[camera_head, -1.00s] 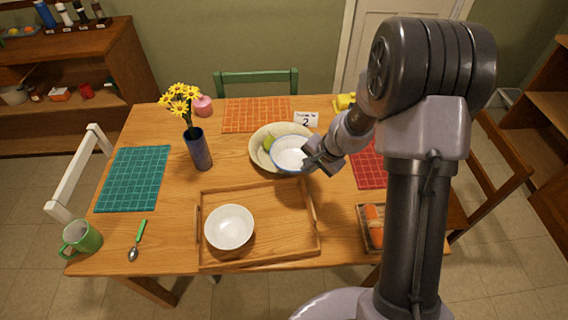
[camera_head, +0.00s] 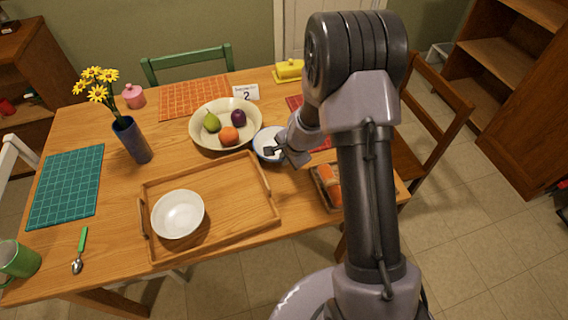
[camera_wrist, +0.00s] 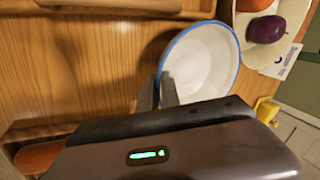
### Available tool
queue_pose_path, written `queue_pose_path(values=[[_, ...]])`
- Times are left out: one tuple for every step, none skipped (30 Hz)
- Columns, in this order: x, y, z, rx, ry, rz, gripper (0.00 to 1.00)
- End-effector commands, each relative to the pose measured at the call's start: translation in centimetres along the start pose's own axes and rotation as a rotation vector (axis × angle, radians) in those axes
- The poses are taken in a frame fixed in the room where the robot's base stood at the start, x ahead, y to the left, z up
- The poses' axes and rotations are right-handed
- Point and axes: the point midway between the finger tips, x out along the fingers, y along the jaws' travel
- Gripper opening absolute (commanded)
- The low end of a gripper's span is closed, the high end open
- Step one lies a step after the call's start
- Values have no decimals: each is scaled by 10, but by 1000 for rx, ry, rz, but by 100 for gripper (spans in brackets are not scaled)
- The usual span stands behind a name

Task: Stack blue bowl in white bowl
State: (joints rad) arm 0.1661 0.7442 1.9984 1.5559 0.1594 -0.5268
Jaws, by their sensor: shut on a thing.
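The blue bowl (camera_head: 264,142), white inside with a blue rim, is beside the right edge of the fruit bowl in the head view. My gripper (camera_head: 276,151) is shut on its near right rim. In the wrist view the blue bowl (camera_wrist: 203,60) shows its empty white inside, with my gripper's fingers (camera_wrist: 158,92) at its rim. I cannot tell how far it is above the table. The white bowl (camera_head: 178,214) stands upright and empty on the left part of the wooden tray (camera_head: 232,216).
A cream bowl (camera_head: 196,129) holds a pear, an orange and a plum. A small tray (camera_head: 325,190) with orange food lies right of the wooden tray. A blue vase (camera_head: 132,141) with yellow flowers stands at the left. The right part of the wooden tray is bare.

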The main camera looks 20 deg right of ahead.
Motion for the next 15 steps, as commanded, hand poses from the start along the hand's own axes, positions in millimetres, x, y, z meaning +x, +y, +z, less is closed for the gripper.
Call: queue_pose_path(values=[[-1,-1,0,-1,0,-1,0],[-2,-1,0,-1,0,-1,0],[-3,-2,0,-1,0,-1,0],[-3,-2,0,-1,0,-1,0],[-3,-2,0,-1,0,-1,0],[-2,-1,0,-2,0,-1,0],[0,-1,0,-2,0,-1,0],[0,0,0,-2,0,-1,0],[1,0,0,-3,0,-1,0],[0,0,0,-3,0,0,13],[0,0,0,-3,0,0,19],[0,0,0,-3,0,0,27],[0,0,0,-3,0,0,29],[0,0,0,-3,0,0,29],[0,0,0,-3,0,0,29]])
